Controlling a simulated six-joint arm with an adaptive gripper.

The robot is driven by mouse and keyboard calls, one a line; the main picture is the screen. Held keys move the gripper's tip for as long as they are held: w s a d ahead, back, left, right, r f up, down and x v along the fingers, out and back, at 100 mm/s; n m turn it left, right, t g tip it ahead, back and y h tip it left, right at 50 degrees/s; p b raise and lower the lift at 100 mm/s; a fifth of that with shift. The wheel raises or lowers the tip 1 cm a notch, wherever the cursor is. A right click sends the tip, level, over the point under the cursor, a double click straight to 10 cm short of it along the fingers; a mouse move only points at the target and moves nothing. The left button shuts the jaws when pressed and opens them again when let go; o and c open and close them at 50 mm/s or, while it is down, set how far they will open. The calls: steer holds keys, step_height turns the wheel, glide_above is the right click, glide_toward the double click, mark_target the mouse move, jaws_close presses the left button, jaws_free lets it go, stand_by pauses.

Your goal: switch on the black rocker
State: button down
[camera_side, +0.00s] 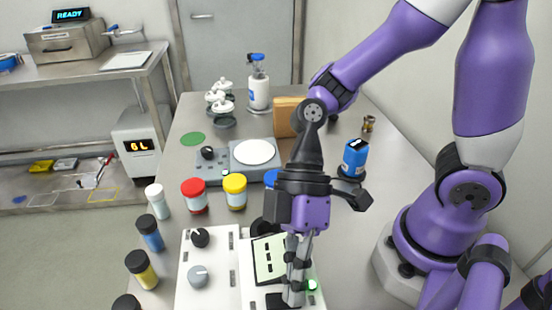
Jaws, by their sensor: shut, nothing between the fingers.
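My gripper (293,298) is shut and empty, pointing down over the white control panel (219,258) at the bottom centre. A black piece (275,300), which looks like the rocker, shows just left of my fingertips and is partly hidden by them. I cannot tell whether the fingertips touch it or which way it is tilted. A small green light (312,285) glows just right of the fingers. The panel also carries a black knob (200,237), a grey knob (198,276) and a pale display (266,262) partly behind my gripper.
Red-lidded (194,195) and yellow-lidded (235,191) jars stand behind the panel. Several smaller jars line the table's left edge, including a blue one (150,233). A hotplate device (213,170) and a blue bottle (354,158) stand farther back. Bare table lies right of the panel.

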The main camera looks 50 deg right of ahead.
steer(key=shift+a+r, duration=0.1)
steer(key=shift+r, duration=0.65)
steer(key=shift+w, duration=0.1)
steer(key=shift+w+a+r, duration=0.15)
steer(key=shift+r, duration=1.1)
steer(key=shift+w+a+r, duration=0.1)
steer(key=shift+r, duration=1.15)
